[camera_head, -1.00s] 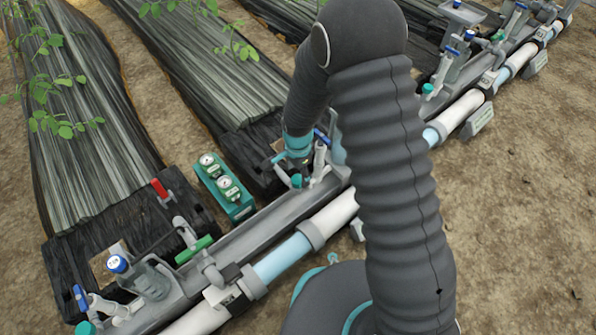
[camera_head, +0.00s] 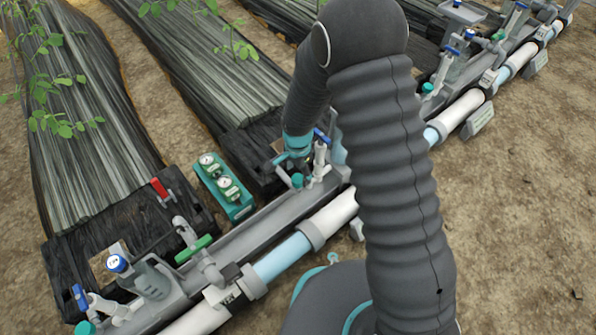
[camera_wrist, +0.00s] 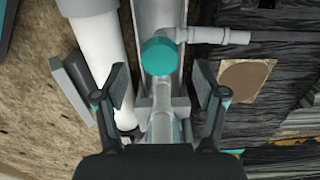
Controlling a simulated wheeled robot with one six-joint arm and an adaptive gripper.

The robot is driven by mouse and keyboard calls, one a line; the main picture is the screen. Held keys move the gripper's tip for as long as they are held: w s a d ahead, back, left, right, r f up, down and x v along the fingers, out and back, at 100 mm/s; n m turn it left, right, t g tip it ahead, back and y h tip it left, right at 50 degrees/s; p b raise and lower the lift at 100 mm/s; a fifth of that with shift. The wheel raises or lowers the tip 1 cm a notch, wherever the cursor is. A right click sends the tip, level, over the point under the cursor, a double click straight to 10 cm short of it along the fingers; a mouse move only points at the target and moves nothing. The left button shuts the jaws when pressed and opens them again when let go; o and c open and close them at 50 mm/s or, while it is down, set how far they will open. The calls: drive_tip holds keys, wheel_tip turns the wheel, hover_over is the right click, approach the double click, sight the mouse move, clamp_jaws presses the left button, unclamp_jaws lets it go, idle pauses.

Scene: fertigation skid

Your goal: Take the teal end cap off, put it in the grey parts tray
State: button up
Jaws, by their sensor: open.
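The teal end cap (camera_wrist: 159,56) shows in the wrist view as a round cap on a grey pipe fitting, ahead of my gripper and between the lines of its fingers. In the head view, a teal cap (camera_head: 297,181) sits on a fitting just below my gripper (camera_head: 293,165). In the wrist view my gripper (camera_wrist: 160,92) is open, with one finger on each side of the pipe and nothing between the tips. Contact with the cap cannot be told. A grey tray (camera_head: 463,12) stands at the top right of the head view.
A teal block with two gauges (camera_head: 223,187) stands left of my gripper. A blue-handled valve (camera_head: 321,136) is close beside my gripper. A white and blue main pipe (camera_head: 283,258) runs diagonally. A green-handled valve (camera_head: 194,250) is at lower left. Bare soil lies at right.

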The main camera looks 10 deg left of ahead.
sight(298, 179)
drive_tip(key=shift+f+b, duration=1.1)
drive_tip(key=shift+f, duration=1.15)
drive_tip(key=c, duration=1.2)
drive_tip(key=n, duration=0.4)
drive_tip(key=shift+n, duration=0.4)
drive_tip(key=shift+c, duration=0.2)
drive_tip(key=shift+n, duration=0.8)
